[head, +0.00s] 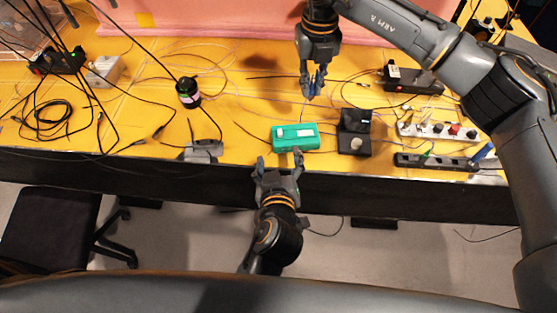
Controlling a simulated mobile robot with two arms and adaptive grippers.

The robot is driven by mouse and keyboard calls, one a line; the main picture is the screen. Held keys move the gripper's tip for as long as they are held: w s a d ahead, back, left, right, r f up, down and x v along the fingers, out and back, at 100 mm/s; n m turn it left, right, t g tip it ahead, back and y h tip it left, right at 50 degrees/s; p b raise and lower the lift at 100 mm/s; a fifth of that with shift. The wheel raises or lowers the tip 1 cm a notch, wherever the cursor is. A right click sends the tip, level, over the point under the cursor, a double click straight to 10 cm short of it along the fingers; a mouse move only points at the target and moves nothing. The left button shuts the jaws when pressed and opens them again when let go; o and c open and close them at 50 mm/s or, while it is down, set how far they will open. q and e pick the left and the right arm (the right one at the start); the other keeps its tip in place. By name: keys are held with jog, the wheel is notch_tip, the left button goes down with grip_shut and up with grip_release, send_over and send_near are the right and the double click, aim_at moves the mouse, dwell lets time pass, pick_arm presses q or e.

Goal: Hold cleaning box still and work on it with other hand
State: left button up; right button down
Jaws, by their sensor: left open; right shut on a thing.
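The cleaning box, a green box (284,145) with a white strip on top, lies near the front edge of the yellow table. My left gripper (279,162) is open in front of the box at the table edge, with its fingers pointing at the box's near side. I cannot tell whether a fingertip touches it. My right gripper (312,90) points down behind the box and a little to its right. It is shut on a small thin thing, which its fingers mostly hide. A thin pale line, perhaps a cable, runs below the fingertips.
A black device (354,135) stands close to the box's right. Power strips (437,130) lie farther right. A black bottle (188,92) and a small grey device (203,151) are to the left. Thin cables cross the yellow table (240,125). A black chair (50,228) stands below left.

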aim_at(278, 136)
pick_arm(q)
jog(key=x, duration=1.1)
jog(key=shift+w+f, duration=0.25)
jog(key=shift+w, duration=0.05)
